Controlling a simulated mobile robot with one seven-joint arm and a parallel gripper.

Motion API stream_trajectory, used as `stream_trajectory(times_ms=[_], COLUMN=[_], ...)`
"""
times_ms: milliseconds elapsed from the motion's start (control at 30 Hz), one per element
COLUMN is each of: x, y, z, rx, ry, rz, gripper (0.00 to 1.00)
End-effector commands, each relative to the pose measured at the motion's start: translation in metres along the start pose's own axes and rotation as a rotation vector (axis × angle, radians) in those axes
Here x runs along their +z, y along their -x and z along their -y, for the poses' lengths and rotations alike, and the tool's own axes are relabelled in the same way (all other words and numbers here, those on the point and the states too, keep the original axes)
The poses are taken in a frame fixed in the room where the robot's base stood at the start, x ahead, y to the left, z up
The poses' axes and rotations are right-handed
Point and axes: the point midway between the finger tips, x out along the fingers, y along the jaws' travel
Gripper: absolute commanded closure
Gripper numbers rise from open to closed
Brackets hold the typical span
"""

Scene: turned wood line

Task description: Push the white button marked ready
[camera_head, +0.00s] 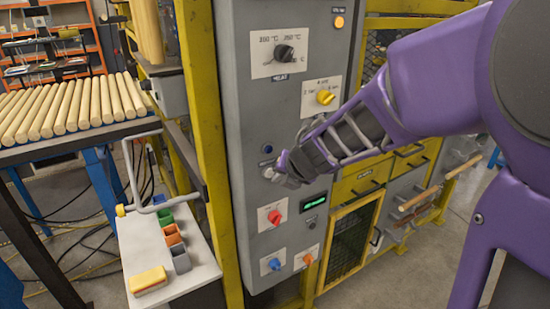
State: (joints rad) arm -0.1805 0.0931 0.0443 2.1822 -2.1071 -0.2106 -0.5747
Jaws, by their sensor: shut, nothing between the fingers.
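A grey control panel (244,130) stands upright in the middle of the view. My gripper (280,176) is shut and empty at the left side of the panel face, with my purple arm reaching in from the right. A small pale round shape (268,172) shows right at the fingertips and looks like the white button. I cannot tell whether the fingers touch it. No "ready" marking is legible, and my gripper hides part of the panel there.
The panel also bears a black knob (285,53), a yellow knob (325,97), a red knob (274,216), a blue knob (273,264) and a green display (314,200). A yellow post (207,110) stands close on the left. A white shelf (140,232) holds small bins.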

Motion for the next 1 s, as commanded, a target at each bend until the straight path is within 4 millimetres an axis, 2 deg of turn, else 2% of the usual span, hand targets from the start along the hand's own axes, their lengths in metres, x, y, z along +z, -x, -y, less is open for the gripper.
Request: stream_trajectory(times_ms=[1000], x=[0.0045], y=[-0.0061], z=[-0.0046], rx=[0.000], ry=[0.000], rz=[0.000], gripper=[1.00])
